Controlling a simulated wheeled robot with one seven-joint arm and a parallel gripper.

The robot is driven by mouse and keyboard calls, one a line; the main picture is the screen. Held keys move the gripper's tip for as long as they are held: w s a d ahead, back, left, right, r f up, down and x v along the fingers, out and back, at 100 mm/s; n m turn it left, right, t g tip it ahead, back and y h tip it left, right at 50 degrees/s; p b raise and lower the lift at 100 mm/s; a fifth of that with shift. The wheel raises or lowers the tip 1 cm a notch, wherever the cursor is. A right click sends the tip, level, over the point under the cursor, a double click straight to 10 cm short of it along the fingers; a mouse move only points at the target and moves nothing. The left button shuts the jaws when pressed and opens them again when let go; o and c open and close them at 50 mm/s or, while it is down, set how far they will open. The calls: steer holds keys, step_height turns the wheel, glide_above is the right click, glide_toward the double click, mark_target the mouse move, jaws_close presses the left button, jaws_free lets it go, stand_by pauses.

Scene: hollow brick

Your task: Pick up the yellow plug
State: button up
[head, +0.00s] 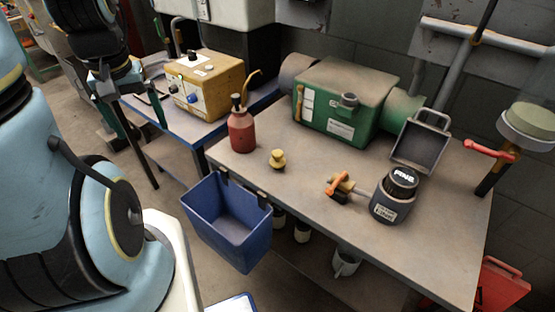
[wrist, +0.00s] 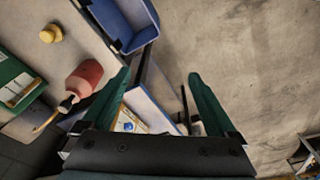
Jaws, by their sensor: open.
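The yellow plug (head: 277,158) stands on the grey workbench (head: 310,210), right of a red oil can (head: 241,130) and near the bench's front edge. In the wrist view the plug (wrist: 51,33) lies at the upper left, well outside the jaws. My gripper (head: 142,108) is at the upper left in the head view, left of the bench and apart from the plug. In the wrist view my gripper (wrist: 160,80) shows two green fingers spread wide, with nothing held between them.
A blue bin (head: 230,222) hangs on the bench's front edge below the plug. A green machine (head: 340,100), a dark jar (head: 394,195) and an orange-handled valve (head: 345,188) stand on the bench. A yellow control box (head: 206,85) sits on a lower blue table. Bench surface around the plug is clear.

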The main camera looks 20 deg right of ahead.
steer(key=w+d+f+n+g+b, duration=0.1)
steer(key=w+d+f, duration=0.15)
steer(key=d, duration=0.45)
steer(key=w+d+f+b, duration=0.1)
steer(key=d+f+b, duration=0.15)
steer(key=d, duration=0.55)
steer(key=n, duration=0.2)
glide_toward(278, 153)
steer(key=shift+f+g+b, duration=0.1)
steer(key=shift+g+b, duration=0.2)
steer(key=shift+b, duration=0.1)
steer(key=shift+d+f, duration=0.25)
step_height(278, 153, down, 4)
steer(key=shift+f+p, duration=0.25)
steer(key=shift+p, duration=0.35)
steer(key=shift+w+a+f+p, duration=0.15)
steer(key=shift+f+p, duration=0.5)
steer(key=shift+f, duration=0.8)
steer(key=shift+w+f+p, duration=0.15)
steer(key=shift+f+p, duration=0.45)
steer(key=shift+f, duration=0.85)
steer(key=c, duration=1.4)
steer(key=shift+r, duration=0.1)
steer(key=shift+c, duration=0.2)
